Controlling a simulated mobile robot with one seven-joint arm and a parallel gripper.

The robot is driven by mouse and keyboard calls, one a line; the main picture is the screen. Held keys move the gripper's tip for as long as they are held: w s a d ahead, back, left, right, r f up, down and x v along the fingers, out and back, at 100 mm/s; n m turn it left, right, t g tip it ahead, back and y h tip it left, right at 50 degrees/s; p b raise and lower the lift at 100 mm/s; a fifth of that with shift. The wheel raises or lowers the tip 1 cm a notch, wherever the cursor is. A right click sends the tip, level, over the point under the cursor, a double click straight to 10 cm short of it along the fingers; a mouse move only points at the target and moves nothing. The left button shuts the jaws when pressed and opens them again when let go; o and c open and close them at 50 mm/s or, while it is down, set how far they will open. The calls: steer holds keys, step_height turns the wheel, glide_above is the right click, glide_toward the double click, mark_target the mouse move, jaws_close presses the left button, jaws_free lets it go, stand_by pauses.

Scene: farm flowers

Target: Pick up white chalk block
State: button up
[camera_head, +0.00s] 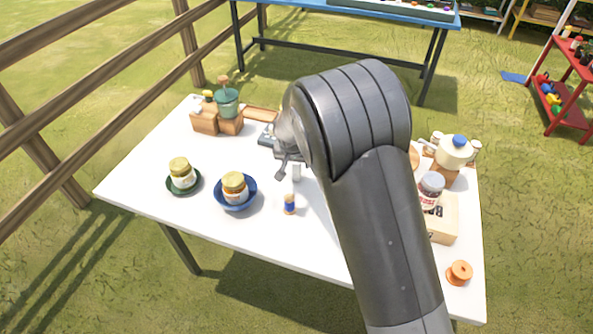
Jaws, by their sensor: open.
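A small white block (296,173), which looks like the white chalk block, stands on the white table (140,165) near its middle. My gripper (288,166) is above the table, right at the block in the picture. One dark finger shows just left of the block; the other is mostly hidden by my arm. The gripper is open. I cannot tell whether the block lies between the fingers or beyond them.
Left are a jar in a blue bowl (236,204) and a jar on a green saucer (183,189). Wooden blocks bear a green pot (227,103). Right are a box (443,224), teapot (453,153) and spool (459,272).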

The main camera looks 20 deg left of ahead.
steer(key=shift+x, duration=1.05)
steer(key=shift+c, duration=0.5)
steer(key=c, duration=1)
steer(key=shift+r, duration=0.1)
